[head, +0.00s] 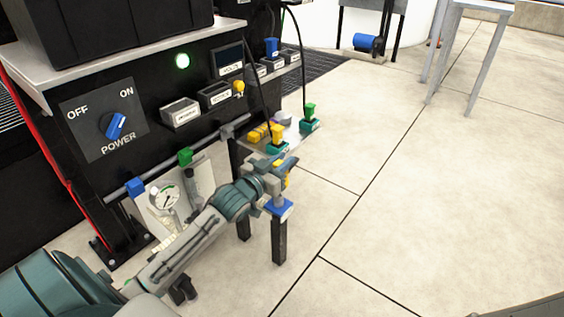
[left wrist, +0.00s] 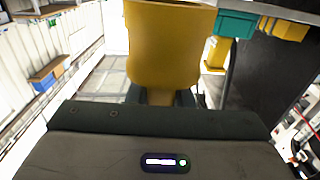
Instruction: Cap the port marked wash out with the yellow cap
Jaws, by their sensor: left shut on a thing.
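My left gripper (head: 285,175) reaches in from the lower left and is shut on a yellow piece (head: 288,178), which looks like the yellow cap. In the left wrist view the yellow cap (left wrist: 170,45) stands large between the fingers. In the head view most of it is hidden by the gripper. The gripper is in front of the panel, above a blue-topped dark post (head: 280,208); I cannot tell whether they touch. A pipe carries a blue fitting (head: 135,187) and a green fitting (head: 185,156). I cannot read a wash out mark. My right gripper is not in view.
Behind the gripper, a low shelf (head: 300,138) holds a yellow-topped connector (head: 277,133), a green-topped connector (head: 309,110) and yellow blocks (head: 258,133).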

